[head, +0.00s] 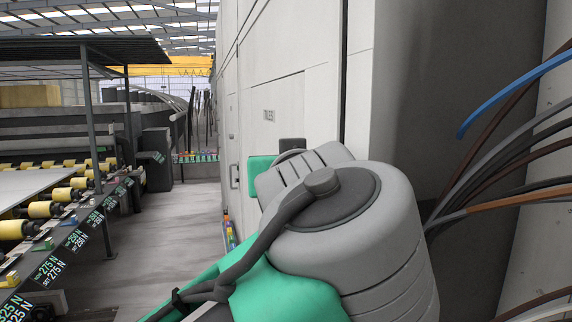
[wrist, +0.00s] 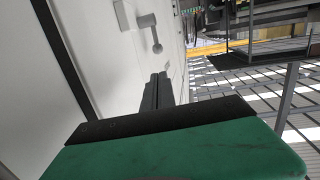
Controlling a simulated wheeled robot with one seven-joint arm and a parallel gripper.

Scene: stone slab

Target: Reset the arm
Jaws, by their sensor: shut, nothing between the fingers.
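My arm, grey and green, fills the lower middle of the head view and is bent close to a tall pale cabinet (head: 300,75). My gripper (wrist: 158,80) shows in the wrist view as two dark fingers lying together, with nothing between them. It points along the pale cabinet face, apart from a grey handle (wrist: 149,32) on that face. In the head view the fingers are hidden behind my arm.
Several loose cables (head: 510,150) hang at the right of the head view. The cabinet is close to my arm. A roller conveyor (head: 62,194) with yellow rollers stands at the left. Grey floor (head: 180,240) is clear between conveyor and cabinet.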

